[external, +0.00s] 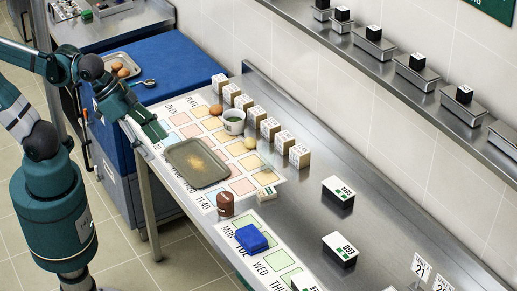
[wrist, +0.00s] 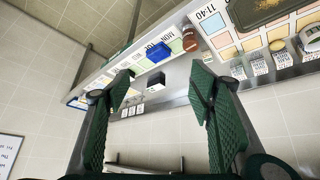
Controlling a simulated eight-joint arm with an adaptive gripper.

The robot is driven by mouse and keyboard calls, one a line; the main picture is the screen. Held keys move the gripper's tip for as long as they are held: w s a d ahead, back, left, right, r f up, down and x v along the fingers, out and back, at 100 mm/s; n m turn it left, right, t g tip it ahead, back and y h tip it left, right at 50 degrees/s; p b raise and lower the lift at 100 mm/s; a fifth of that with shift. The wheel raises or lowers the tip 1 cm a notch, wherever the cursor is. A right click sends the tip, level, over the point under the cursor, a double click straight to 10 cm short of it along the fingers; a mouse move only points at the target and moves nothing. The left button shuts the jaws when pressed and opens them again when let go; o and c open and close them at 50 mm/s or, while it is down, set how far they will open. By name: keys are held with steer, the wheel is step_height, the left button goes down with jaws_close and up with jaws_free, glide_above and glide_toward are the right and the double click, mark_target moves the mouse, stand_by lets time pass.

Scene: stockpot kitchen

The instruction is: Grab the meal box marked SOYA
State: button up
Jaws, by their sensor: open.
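The meal box marked SOYA (external: 338,193) is black with a white lid label and stands on the right part of the steel counter in the external view. The label reads upside down there. My gripper (external: 153,129) is open and empty, far to the left of that box, above the counter's left edge. In the wrist view its green fingers (wrist: 165,90) are spread wide. A dark box (wrist: 155,82) shows between them at a distance; its label is not readable there.
A similar box, apparently marked EGG (external: 340,250), stands nearer the camera. A blue block (external: 251,238), a brown jar (external: 225,204) and a tray (external: 196,163) lie along the front. Several small cartons (external: 270,129) line the back. A shelf (external: 390,62) runs along the wall.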

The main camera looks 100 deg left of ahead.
steer(key=w+a+r+n+g, duration=0.1)
steer(key=w+a+r+n, duration=0.1)
steer(key=w+n, duration=0.35)
steer(key=w+a+r+n, duration=0.1)
steer(key=w+r+n, duration=0.1)
steer(key=w, duration=0.6)
steer(key=n+g+h, duration=0.3)
steer(key=n, duration=1.6)
glide_above(339, 186)
steer(key=s+a, duration=0.1)
steer(key=s, duration=0.2)
steer(key=f, duration=2.5)
steer(key=shift+w+a+f, duration=0.1)
steer(key=shift+w+f, duration=0.1)
steer(key=shift+f, duration=0.2)
steer(key=shift+w+a+f+n, duration=0.25)
steer(key=shift+a+f, duration=0.1)
steer(key=shift+f, duration=0.2)
steer(key=shift+x, duration=1.3)
